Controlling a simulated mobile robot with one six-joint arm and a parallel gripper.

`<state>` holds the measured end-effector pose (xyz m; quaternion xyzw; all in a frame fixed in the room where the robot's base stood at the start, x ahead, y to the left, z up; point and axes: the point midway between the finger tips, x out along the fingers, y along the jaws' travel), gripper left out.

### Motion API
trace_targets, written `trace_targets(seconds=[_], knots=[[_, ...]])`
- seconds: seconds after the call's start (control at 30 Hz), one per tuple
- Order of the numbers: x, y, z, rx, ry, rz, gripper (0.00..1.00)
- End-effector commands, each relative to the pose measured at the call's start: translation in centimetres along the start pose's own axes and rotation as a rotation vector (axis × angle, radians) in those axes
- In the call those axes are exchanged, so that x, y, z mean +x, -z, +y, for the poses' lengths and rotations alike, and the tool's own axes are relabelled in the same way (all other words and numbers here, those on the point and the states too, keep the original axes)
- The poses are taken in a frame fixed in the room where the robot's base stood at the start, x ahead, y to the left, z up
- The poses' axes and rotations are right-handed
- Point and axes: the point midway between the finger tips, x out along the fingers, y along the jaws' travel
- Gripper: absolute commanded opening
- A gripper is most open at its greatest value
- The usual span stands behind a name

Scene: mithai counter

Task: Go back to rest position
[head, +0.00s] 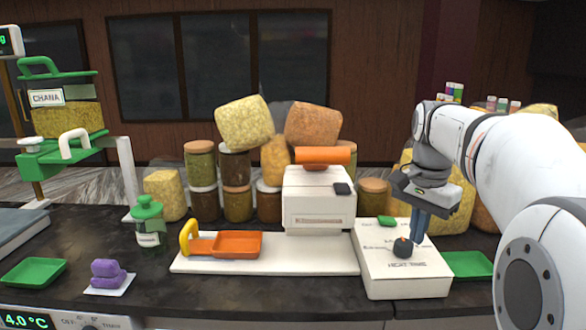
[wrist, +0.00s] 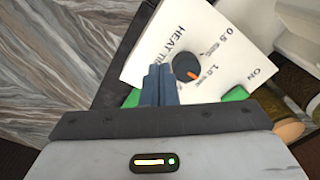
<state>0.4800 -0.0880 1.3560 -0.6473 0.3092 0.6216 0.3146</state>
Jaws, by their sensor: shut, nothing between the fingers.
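My gripper (head: 420,236) is at the right of the head view, pointing down over the white control box (head: 410,283). Its blue fingers are shut together with nothing between them. The fingertips are close beside the dark round knob (head: 402,248) on the box top; I cannot tell whether they touch it. In the wrist view the shut fingers (wrist: 159,75) stand just left of the knob (wrist: 186,67), which has an orange pointer mark. The box top (wrist: 150,40) carries printed heat and time markings and a green button (head: 387,221).
Left of the box, a white sealer machine (head: 318,205) with an orange handle stands on a white base (head: 300,262) holding an orange tray (head: 237,244). A green tray (head: 467,264) lies right of the box. Jars (head: 237,204) and snack bags (head: 244,123) stand behind.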

Motion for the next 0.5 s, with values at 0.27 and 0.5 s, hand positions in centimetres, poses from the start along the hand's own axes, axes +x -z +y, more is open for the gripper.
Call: trace_targets(seconds=[0.27,0.5], knots=[[3.5,-4.9,1.6,-0.214,0.039,0.049,0.0],[10.0,-11.9,4.8,-0.542,0.088,0.134,0.0]])
